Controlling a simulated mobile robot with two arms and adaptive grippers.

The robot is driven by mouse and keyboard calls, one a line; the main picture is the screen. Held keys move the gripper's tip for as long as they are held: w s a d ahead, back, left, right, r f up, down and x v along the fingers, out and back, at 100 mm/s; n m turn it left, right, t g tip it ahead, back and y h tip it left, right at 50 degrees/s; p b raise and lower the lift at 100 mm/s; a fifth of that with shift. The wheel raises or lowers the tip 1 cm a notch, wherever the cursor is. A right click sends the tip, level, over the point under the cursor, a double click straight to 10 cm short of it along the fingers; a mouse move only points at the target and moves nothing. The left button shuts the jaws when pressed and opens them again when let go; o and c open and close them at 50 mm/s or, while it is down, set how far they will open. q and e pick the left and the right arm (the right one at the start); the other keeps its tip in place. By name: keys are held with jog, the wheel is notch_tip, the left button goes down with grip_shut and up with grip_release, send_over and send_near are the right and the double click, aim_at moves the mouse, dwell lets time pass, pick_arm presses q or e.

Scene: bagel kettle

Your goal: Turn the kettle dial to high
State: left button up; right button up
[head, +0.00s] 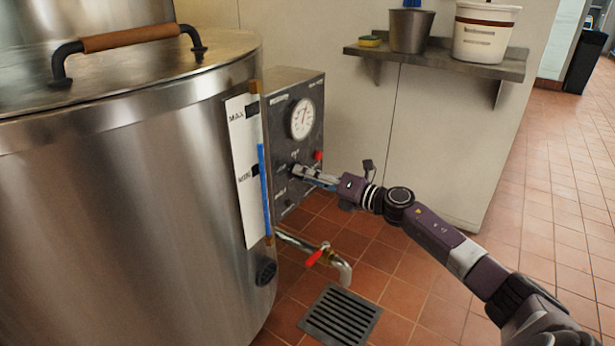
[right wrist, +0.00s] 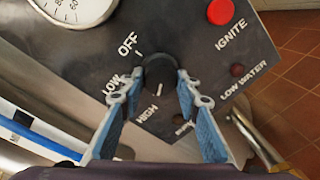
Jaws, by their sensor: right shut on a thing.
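The kettle dial (right wrist: 158,72) is a black round knob on the dark control panel (right wrist: 205,60). In the right wrist view its white mark points down, close to the HIGH label and a little right of it; OFF is up-left and LOW is left. My right gripper (right wrist: 160,86) is shut on the dial, with a blue-padded finger on either side of it. In the head view my right gripper (head: 301,172) reaches the panel from the right and hides most of the dial. The big steel kettle (head: 120,200) fills the left. My left gripper is not in view.
A red ignite button (right wrist: 221,11) and a gauge (head: 302,119) sit near the dial. A drain pipe with a red valve handle (head: 317,256) sticks out below, above a floor grate (head: 340,314). A shelf (head: 440,58) with buckets is on the wall behind.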

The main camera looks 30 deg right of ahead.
jog(key=shift+a+f, duration=0.1)
jog(key=o, duration=1.2)
jog(key=shift+c, duration=0.2)
jog(key=v, duration=1.2)
